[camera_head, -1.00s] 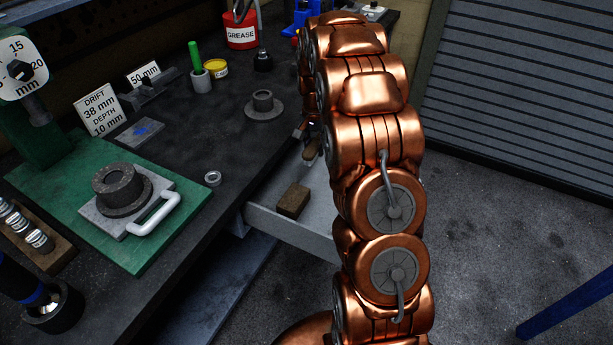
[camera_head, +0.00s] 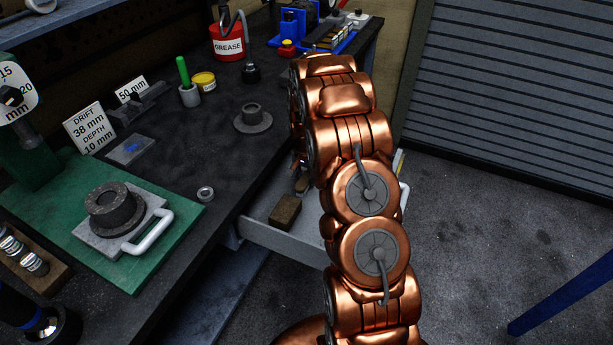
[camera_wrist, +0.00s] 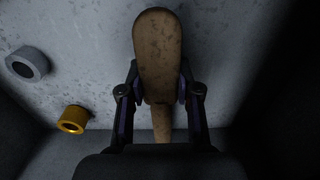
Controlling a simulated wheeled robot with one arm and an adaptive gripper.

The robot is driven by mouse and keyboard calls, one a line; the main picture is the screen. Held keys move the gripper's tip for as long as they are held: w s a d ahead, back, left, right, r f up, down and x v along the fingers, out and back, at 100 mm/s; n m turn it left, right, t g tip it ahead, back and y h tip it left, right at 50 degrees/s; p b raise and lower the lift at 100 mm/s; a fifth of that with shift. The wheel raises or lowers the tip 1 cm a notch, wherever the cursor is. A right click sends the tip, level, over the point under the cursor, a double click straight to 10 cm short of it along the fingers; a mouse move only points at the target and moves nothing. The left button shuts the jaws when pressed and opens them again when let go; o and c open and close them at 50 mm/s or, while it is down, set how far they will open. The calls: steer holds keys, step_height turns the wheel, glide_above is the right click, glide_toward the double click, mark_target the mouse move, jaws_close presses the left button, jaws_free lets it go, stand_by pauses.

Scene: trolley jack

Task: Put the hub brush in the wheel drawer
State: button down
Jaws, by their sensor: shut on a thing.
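My gripper (camera_wrist: 160,95) is shut on the hub brush (camera_wrist: 158,55), a tan, worn piece with a broad rounded end and a narrower part below, in the wrist view. The wheel drawer (camera_head: 285,242) is a pale grey drawer pulled out from under the bench. The brush is over or inside the drawer; whether it touches the drawer floor (camera_wrist: 90,55) I cannot tell.
The dark bench (camera_head: 200,150) carries a flanged hub (camera_head: 253,118) near the drawer.

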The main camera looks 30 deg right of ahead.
steer(key=shift+f, duration=0.15)
steer(key=c, duration=0.8)
jaws_free()
step_height(320, 180, up, 11)
steer(key=b, duration=0.3)
steer(key=shift+w, duration=0.1)
steer(key=shift+a+r, duration=0.15)
steer(key=shift+r, duration=0.6)
steer(key=s+a+r+n, duration=0.3)
steer(key=s+a+r, duration=0.2)
steer(key=s+a, duration=0.3)
steer(key=s+a+r+n, duration=0.3)
steer(key=s+a+r, duration=0.1)
steer(key=s+a, duration=0.45)
steer(key=s+a+n+g, duration=0.1)
steer(key=s+a+n, duration=0.2)
steer(key=s, duration=0.7)
steer(key=s+a+n, duration=0.2)
steer(key=s+a, duration=0.2)
steer(key=s, duration=0.7)
steer(key=shift+s+n+g, duration=0.25)
steer(key=shift+n+g, duration=0.15)
